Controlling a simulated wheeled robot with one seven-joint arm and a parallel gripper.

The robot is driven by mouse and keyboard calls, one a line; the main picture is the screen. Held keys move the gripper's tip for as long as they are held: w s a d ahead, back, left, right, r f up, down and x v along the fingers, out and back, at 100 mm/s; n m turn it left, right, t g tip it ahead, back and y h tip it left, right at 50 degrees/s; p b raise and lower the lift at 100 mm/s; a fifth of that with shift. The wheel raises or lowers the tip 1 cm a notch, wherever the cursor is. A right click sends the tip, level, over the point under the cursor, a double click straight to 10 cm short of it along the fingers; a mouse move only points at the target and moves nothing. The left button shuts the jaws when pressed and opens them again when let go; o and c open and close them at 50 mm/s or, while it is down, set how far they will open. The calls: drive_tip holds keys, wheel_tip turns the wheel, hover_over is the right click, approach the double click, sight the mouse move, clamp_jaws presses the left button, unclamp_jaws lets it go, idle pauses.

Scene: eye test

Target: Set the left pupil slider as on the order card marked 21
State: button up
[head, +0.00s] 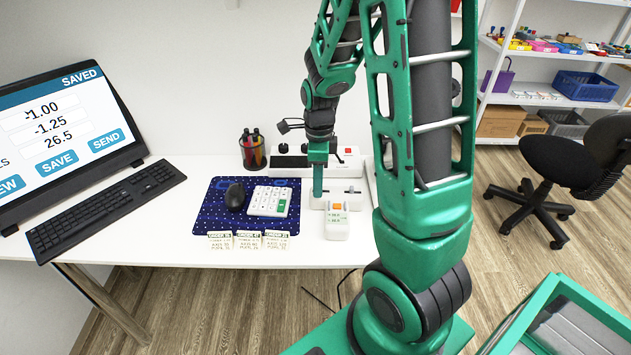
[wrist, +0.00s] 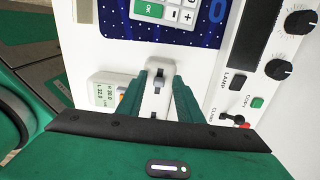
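The order card that seems to read 21 (head: 277,240) stands rightmost of three at the desk's front edge; its small lines are not legible. The white slider unit (head: 345,187) is right of the blue mat, partly hidden by my gripper (head: 318,195). In the wrist view a small grey slider knob (wrist: 158,82) sits in the unit's slot, between the fingertips of my gripper (wrist: 158,76). The fingers are apart, with white surface showing between them. Contact with the knob cannot be made out. A small readout (wrist: 105,92) beside it shows L and R values, seemingly in the low thirties.
A keypad (head: 269,201) and a mouse (head: 235,196) lie on the blue mat (head: 215,222). A pen cup (head: 252,152) stands behind. The monitor (head: 60,135) shows SAVED.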

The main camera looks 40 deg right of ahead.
clamp_jaws()
drive_tip(key=shift+s+d, duration=0.25)
drive_tip(key=shift+d, duration=0.05)
unclamp_jaws()
drive_tip(key=shift+r, duration=0.1)
wheel_tip(320, 180, up, 11)
drive_tip(key=shift+f, duration=0.2)
idle(0.4)
idle(0.5)
